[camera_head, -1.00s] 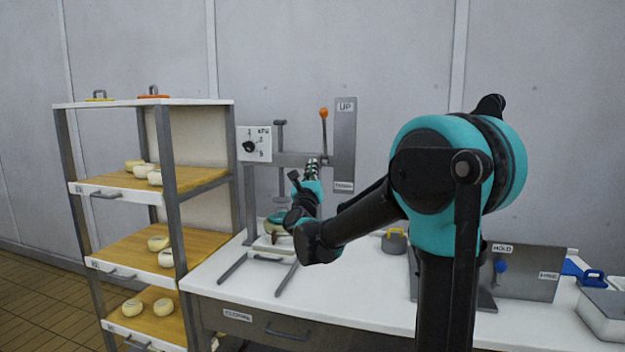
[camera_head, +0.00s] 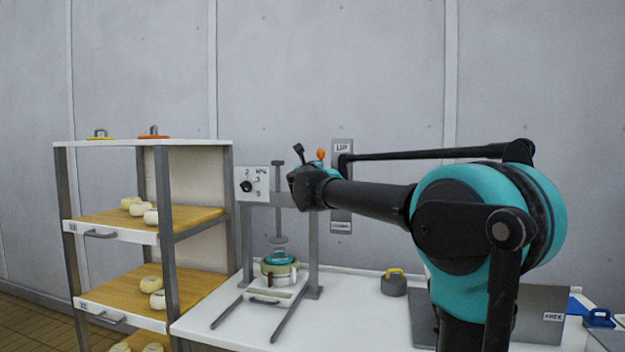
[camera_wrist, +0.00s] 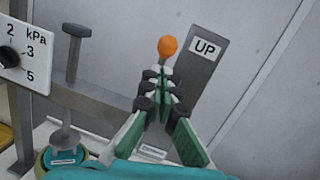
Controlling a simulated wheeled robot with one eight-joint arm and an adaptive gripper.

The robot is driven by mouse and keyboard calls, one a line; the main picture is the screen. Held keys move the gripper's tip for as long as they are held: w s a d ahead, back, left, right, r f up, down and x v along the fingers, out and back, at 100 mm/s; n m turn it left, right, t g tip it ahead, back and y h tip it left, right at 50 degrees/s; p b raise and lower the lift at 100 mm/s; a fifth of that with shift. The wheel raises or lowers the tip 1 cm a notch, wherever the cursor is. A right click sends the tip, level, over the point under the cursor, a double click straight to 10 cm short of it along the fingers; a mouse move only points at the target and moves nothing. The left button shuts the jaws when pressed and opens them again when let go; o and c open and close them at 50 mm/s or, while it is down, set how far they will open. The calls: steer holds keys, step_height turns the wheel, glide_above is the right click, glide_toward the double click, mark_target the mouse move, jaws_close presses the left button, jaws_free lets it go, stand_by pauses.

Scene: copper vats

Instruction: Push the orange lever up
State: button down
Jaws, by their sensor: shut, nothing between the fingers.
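The orange lever's round knob (camera_wrist: 167,46) shows in the wrist view, just left of the UP label. Its stem is mostly hidden behind my fingers. The knob also shows in the head view (camera_head: 320,154), left of the grey plate (camera_head: 342,190) marked UP at its top and with a smaller label at its bottom. The knob is about level with UP. My gripper (camera_wrist: 160,85) is shut and empty, its fingertips just below the knob in the wrist picture. Whether they touch the lever, I cannot tell. In the head view my wrist hides the fingers.
A press frame with a kPa dial (camera_head: 252,184) stands left of the lever, with a teal-lidded mould (camera_head: 279,264) under its screw. A shelf rack (camera_head: 160,225) with cheeses stands further left. A grey weight with a yellow handle (camera_head: 393,283) sits on the white table.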

mark_target(321, 150)
steer(key=w+r, duration=0.1)
steer(key=w, duration=0.1)
steer(key=w+d+r, duration=0.1)
steer(key=w+r, duration=0.1)
steer(key=w+d+r, duration=0.1)
steer(key=w, duration=0.1)
steer(key=shift+w+d+r, duration=0.2)
steer(key=shift+r, duration=0.1)
stand_by(0.3)
